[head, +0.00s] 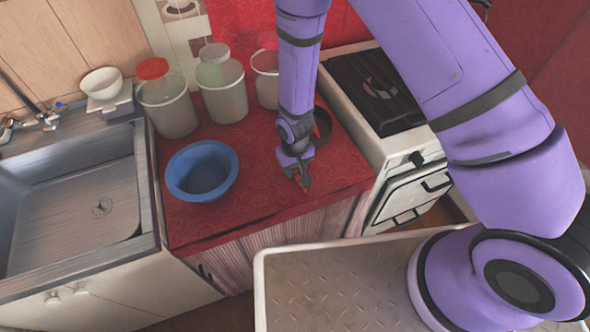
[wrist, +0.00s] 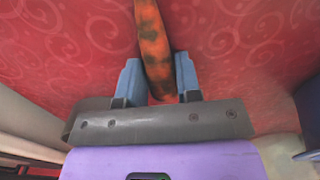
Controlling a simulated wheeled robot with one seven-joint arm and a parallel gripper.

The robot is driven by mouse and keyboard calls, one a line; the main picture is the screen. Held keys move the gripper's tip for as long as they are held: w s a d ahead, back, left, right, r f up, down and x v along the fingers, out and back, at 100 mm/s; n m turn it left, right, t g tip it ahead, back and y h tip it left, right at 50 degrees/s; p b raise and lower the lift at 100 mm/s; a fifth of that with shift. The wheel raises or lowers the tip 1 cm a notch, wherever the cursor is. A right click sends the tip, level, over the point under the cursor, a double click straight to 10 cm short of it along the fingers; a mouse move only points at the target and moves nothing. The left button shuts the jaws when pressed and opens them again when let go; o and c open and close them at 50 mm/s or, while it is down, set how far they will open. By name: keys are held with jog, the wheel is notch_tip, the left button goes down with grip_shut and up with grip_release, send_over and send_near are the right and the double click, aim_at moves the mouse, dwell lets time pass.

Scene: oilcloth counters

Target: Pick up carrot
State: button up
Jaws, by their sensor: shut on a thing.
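An orange carrot with dark patches (wrist: 153,45) lies between the two fingers of my gripper (wrist: 158,80) in the wrist view. The fingers are shut on it, one on each side, and its upper end runs out of the frame. In the head view my gripper (head: 301,178) is low over the red counter, right of the blue bowl, and a small piece of the carrot (head: 298,177) shows at the fingertips. I cannot tell whether the carrot touches the counter.
A blue bowl (head: 202,171) stands on the red counter (head: 255,210). Jars (head: 166,105) (head: 221,85) stand behind it. A dark round pan (head: 322,126) is partly hidden behind my arm. The sink (head: 75,195) is at left, the stove (head: 385,100) at right. The counter's front is clear.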

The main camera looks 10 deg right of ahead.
notch_tip(320, 180, up, 10)
dwell(0.8)
